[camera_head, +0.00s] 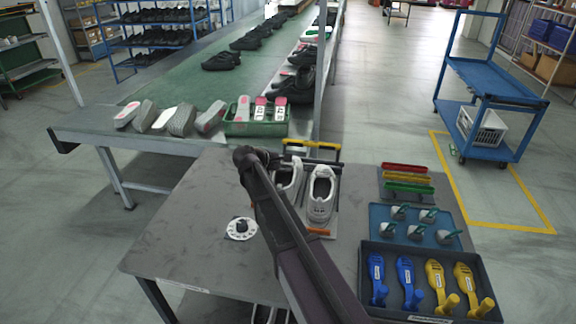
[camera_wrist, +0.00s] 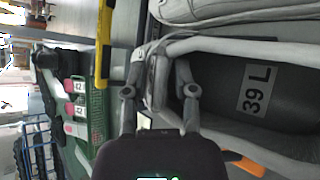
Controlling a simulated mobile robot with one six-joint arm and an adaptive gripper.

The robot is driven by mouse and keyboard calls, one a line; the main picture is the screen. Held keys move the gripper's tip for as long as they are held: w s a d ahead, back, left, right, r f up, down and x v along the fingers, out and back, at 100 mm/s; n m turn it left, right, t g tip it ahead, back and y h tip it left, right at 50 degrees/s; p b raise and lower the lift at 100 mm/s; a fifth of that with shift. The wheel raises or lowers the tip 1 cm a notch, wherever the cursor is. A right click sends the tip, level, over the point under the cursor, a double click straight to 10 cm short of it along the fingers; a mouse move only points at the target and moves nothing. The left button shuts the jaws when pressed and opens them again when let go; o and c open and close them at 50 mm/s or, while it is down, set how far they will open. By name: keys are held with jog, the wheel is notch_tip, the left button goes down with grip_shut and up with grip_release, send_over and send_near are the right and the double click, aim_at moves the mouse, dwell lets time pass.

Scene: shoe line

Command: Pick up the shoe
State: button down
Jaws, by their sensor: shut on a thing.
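A pair of light grey-white shoes is at the far side of the dark table (camera_head: 190,225). The right shoe (camera_head: 321,195) shows plainly in the head view; the left shoe (camera_head: 288,177) is partly hidden by my arm. In the wrist view the left shoe (camera_wrist: 235,48) has a dark insole with a "39 L" label (camera_wrist: 257,88). My gripper (camera_wrist: 160,92) is shut on the far end of this shoe, with a finger on either side of its grey edge. The right shoe (camera_wrist: 230,10) lies alongside at the top. I cannot tell whether the held shoe is raised.
A yellow-barred frame (camera_head: 312,144) stands just behind the shoes. A green crate (camera_head: 256,128) sits on the conveyor beyond. To the right are red, yellow and green bars (camera_head: 405,177), a blue tray (camera_head: 378,218) and a dark tray (camera_head: 425,314) of tools.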

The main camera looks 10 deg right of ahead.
jog(key=shift+r+p, duration=3.05)
jog(key=shift+r, duration=0.45)
notch_tip(320, 180, up, 4)
jog(key=p, duration=0.3)
jog(key=shift+w+f+p, duration=0.1)
jog(key=shift+f+p, duration=0.1)
jog(key=shift+p, duration=0.1)
